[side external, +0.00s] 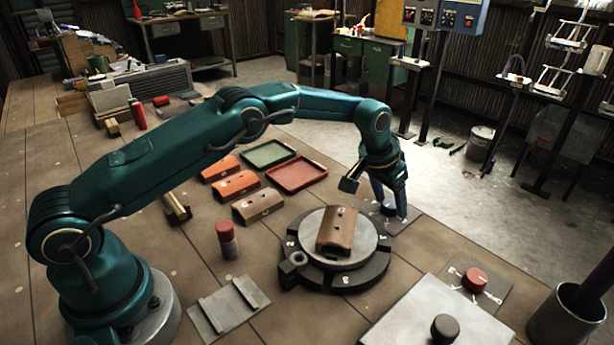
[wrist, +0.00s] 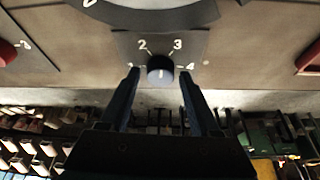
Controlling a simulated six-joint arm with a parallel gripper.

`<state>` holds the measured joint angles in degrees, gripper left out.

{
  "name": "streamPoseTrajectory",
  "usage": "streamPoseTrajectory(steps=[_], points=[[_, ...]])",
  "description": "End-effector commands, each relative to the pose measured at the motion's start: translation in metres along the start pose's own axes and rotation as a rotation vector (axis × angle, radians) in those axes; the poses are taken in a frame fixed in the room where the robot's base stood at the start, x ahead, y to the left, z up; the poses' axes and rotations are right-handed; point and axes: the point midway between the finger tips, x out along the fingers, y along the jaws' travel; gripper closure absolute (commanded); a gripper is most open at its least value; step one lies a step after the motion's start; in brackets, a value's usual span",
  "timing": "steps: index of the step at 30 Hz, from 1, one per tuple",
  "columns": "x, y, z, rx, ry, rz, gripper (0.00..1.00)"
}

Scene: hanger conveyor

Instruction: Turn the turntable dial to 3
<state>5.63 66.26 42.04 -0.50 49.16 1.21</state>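The dial (wrist: 160,68) is a dark round knob on a plate beside the turntable (side external: 290,258). In the wrist view the numerals 2, 3 and 4 show on its plate (wrist: 190,40); the one at left is partly hidden. A short white line shows on the knob, but I cannot tell clearly which number it marks. My gripper (wrist: 159,80) is open, with one finger on each side of the knob and gaps visible. In the side view my gripper (side external: 390,205) points down over the dial (side external: 389,209). A brown curved-top block (side external: 336,230) sits on the turntable.
A red knob (side external: 475,280) on another plate stands at right, near a pale flat panel (side external: 435,318) with a black knob (side external: 444,328). A red tray (side external: 297,174) and a green tray (side external: 268,154) lie behind the turntable. A red-topped cylinder (side external: 227,238) stands left.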

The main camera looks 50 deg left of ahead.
Motion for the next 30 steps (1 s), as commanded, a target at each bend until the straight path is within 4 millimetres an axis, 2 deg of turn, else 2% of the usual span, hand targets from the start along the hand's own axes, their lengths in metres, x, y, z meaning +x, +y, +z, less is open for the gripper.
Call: streamPoseTrajectory(steps=[1,4,11,24,30], points=[[-0.0001,0.0000,0.0000,0.000,0.000,0.000,0.61],[-0.0002,0.0001,0.0000,0.000,0.000,0.000,0.99],[-0.0001,-0.0005,0.0001,0.028,-0.002,0.013,1.00],[0.0007,-0.0031,-0.0010,0.325,-0.001,0.135,1.00],[0.0002,-0.0029,-0.0012,0.377,0.001,0.156,1.00]])
